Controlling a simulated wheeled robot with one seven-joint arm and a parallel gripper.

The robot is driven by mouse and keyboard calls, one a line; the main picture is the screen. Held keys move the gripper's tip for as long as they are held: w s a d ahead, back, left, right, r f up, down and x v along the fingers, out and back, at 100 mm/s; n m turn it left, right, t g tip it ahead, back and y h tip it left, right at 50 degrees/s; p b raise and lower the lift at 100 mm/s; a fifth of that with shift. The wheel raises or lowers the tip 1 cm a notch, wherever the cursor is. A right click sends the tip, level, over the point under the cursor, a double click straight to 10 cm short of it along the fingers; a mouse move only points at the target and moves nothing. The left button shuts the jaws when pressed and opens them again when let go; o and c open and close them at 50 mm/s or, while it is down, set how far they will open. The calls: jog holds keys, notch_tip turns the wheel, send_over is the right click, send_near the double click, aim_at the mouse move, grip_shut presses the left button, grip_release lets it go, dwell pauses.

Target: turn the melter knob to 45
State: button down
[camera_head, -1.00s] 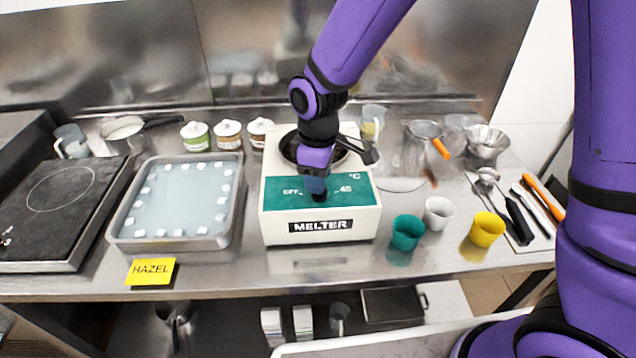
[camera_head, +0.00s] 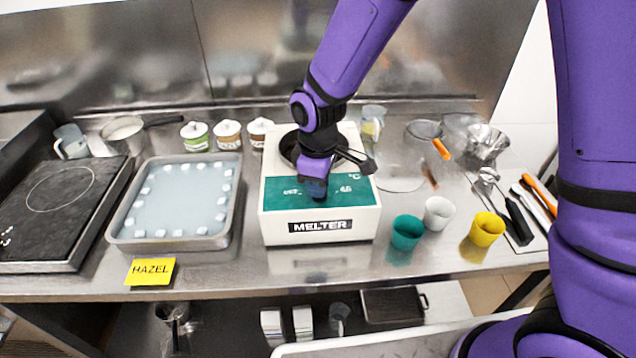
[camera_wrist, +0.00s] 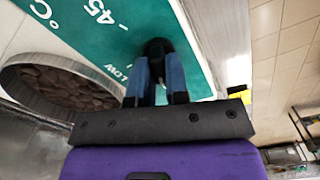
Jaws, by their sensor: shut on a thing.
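The melter (camera_head: 319,225) is a white box with a green dial panel, standing on the steel counter. Its panel carries a 45 mark, which shows in the wrist view (camera_wrist: 97,14). The black knob (camera_wrist: 157,48) sits on the green panel. My gripper (camera_wrist: 160,72) is shut on the knob, with its two blue fingers on either side of it. In the head view my gripper (camera_head: 317,187) covers the knob and part of the dial lettering. The knob's exact pointing direction is hard to tell.
A tray with white cubes (camera_head: 113,226) is left of the melter, with a yellow HAZEL card (camera_head: 150,271) in front. Green (camera_head: 407,232), white (camera_head: 438,213) and yellow (camera_head: 487,229) cups stand close on the right. Lidded tubs (camera_head: 227,134) stand behind.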

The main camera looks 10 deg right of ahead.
jog(key=shift+m, duration=0.3)
jog(key=m, duration=0.6)
jog(key=shift+w+m, duration=0.1)
jog(key=shift+m, duration=0.2)
jog(key=m, duration=0.3)
jog(key=shift+d+m, duration=0.1)
jog(key=shift+m, duration=0.2)
jog(key=m, duration=0.3)
jog(key=shift+m, duration=0.3)
jog(key=m, duration=0.7)
jog(key=shift+d, duration=0.1)
jog(key=m, duration=0.6)
jog(key=shift+m, duration=0.4)
jog(key=c, duration=1.1)
grip_release()
